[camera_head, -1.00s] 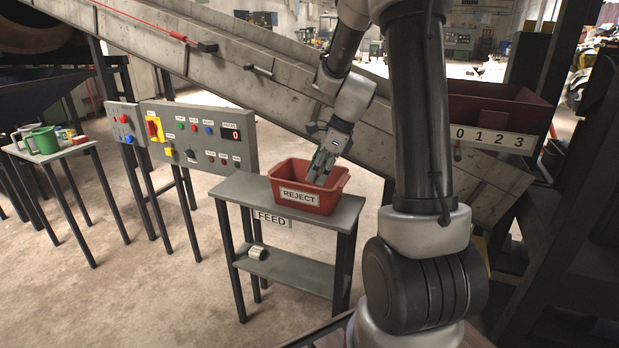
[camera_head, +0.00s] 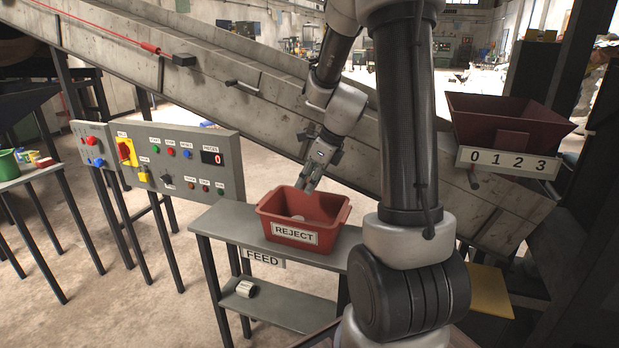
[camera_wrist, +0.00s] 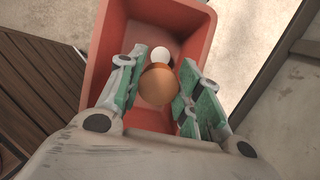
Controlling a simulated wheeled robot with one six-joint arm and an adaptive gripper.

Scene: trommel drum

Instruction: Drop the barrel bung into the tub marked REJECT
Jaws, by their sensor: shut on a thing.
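The red tub marked REJECT (camera_head: 292,234) stands on the upper shelf of a grey stand. My gripper (camera_head: 308,186) is above the tub's back edge in the head view. In the wrist view my gripper (camera_wrist: 158,92) is shut on a round orange-brown thing, which I take for the barrel bung (camera_wrist: 158,86). The red tub (camera_wrist: 101,62) lies below it in that view. The held bung is hard to make out in the head view.
A sloping conveyor chute (camera_head: 235,75) runs close behind the stand. A control panel (camera_head: 180,160) stands to the left. A dark red hopper (camera_head: 505,120) labelled 0 1 2 3 is at the right.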

